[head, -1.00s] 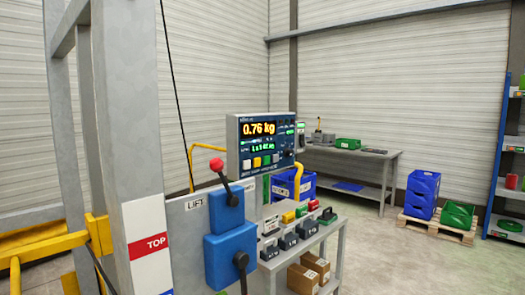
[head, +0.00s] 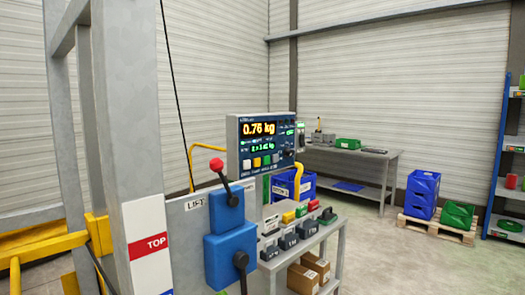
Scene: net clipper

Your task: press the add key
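A blue control panel in a grey housing (head: 262,145) stands at the centre of the head view. Its upper display (head: 259,128) reads 0.76 kg in yellow, with a smaller green line below it. A row of small keys (head: 261,161) runs along its lower part: a white, a yellow, a green and a dark one. The key labels are too small to read, so I cannot tell which one is the add key. Neither of my grippers shows in this view.
A red-knobbed lever (head: 216,165) on a blue box marked LIFT stands left of the panel. A grey post (head: 128,120) rises at the left. A cart (head: 318,235) holds weights and cartons. A workbench (head: 350,152) and blue crates (head: 422,194) stand behind.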

